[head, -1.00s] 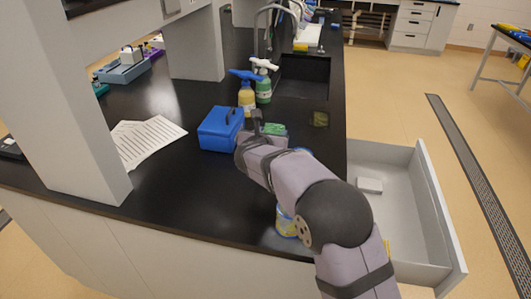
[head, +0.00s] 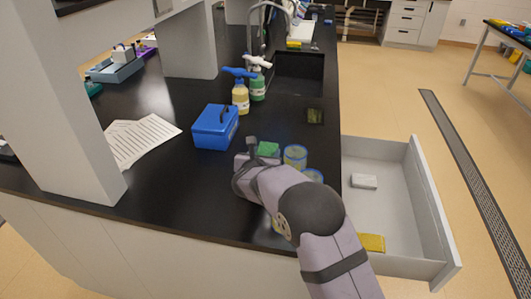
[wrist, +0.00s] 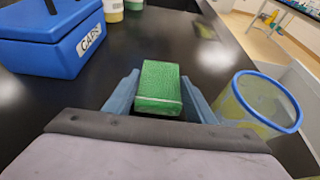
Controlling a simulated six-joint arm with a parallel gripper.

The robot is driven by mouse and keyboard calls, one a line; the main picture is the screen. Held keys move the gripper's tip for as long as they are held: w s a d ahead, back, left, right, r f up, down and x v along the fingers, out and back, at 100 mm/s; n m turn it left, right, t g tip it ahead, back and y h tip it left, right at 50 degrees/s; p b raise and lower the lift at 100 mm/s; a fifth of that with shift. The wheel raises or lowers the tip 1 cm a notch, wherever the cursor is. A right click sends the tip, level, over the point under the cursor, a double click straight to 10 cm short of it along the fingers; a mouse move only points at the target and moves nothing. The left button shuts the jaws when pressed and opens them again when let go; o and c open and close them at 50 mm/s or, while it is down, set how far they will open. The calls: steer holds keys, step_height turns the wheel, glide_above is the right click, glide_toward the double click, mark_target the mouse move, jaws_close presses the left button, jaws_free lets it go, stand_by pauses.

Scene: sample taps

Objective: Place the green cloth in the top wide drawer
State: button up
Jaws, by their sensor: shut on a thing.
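The green cloth (wrist: 159,86) is a folded block between the two fingers of my gripper (wrist: 160,95) in the wrist view. My gripper is shut on it. In the head view the green cloth (head: 267,149) shows at the end of my arm, over the black bench top; I cannot tell how high it is held. The wide drawer (head: 390,205) stands pulled open at the bench's right side, to the right of my gripper. Inside it lie a pale block (head: 364,181) and a yellow item (head: 371,243).
Clear containers with blue rims, one of them (head: 295,156), stand just right of my gripper, on the drawer side. A blue box (head: 215,127) stands behind left. Two pump bottles (head: 241,97) and a sink (head: 297,73) are farther back. The drawer's middle has free room.

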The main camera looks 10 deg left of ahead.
steer(key=shift+f, duration=0.15)
steer(key=o, duration=1)
steer(key=b+v, duration=0.2)
steer(key=v, duration=0.9)
steer(key=shift+s+r+b, duration=0.2)
steer(key=shift+r+b, duration=0.05)
steer(key=shift+b, duration=0.15)
steer(key=shift+o, duration=0.6)
steer(key=shift+s+r, duration=0.15)
steer(key=shift+s, duration=0.15)
